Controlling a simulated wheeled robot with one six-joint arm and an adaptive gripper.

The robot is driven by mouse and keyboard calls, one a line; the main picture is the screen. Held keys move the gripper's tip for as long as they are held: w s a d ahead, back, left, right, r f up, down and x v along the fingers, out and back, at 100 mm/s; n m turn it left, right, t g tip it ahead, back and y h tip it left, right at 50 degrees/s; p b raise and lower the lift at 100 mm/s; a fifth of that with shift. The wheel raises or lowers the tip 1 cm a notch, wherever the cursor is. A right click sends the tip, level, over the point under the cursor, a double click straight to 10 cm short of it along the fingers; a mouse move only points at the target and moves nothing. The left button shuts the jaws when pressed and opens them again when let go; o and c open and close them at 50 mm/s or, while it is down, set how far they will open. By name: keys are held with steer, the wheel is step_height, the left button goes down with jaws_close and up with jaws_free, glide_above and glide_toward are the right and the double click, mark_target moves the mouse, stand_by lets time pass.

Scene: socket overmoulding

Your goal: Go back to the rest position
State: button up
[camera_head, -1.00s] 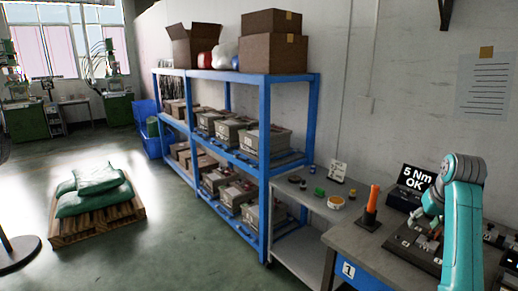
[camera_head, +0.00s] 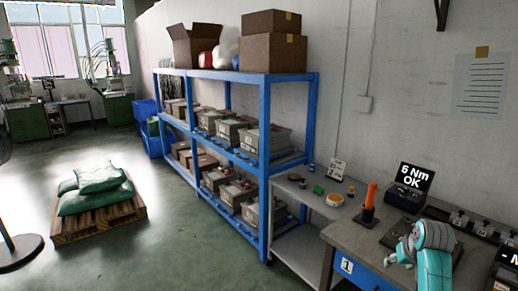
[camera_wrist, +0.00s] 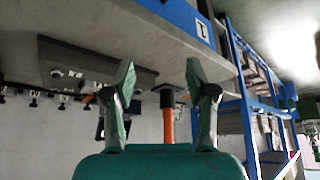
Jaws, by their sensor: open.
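My gripper (camera_wrist: 160,82) is open in the wrist view, with its two green-tipped fingers apart and nothing held between them. That view is upside down. An orange-handled tool (camera_wrist: 168,122) shows behind the gap between the fingers, apart from them. In the head view my teal arm is low at the bottom right, over the workbench (camera_head: 346,238); the fingertips are too small there to tell their state. The orange tool (camera_head: 371,194) stands upright on the bench to the left of my arm. A dark fixture plate (camera_wrist: 95,60) lies on the bench.
A pallet with green sacks (camera_head: 97,222) is on the floor. The floor between is clear.

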steer(key=s+a+f+t, duration=0.2)
steer(key=s+a+f, duration=0.5)
steer(key=f, duration=0.4)
steer(key=s+a+f+t, duration=0.1)
steer(key=s+a+f, duration=0.5)
steer(key=s+f, duration=0.35)
steer(key=s+a+f+t, duration=0.2)
steer(key=s+a+f, duration=0.15)
steer(key=s, duration=0.65)
steer(key=s+a+r+t, duration=0.1)
steer(key=s+a+r, duration=0.1)
steer(key=s+r, duration=0.4)
steer(key=s+a+r+n+t+y, duration=0.1)
steer(key=s+a+r, duration=0.2)
steer(key=s+r, duration=0.4)
steer(key=s+a+r+n+t, duration=0.1)
steer(key=s+r, duration=0.5)
steer(key=s, duration=1.2)
steer(key=shift+a+r+t, duration=0.2)
steer(key=shift+a+t, duration=0.4)
steer(key=shift+a, duration=0.4)
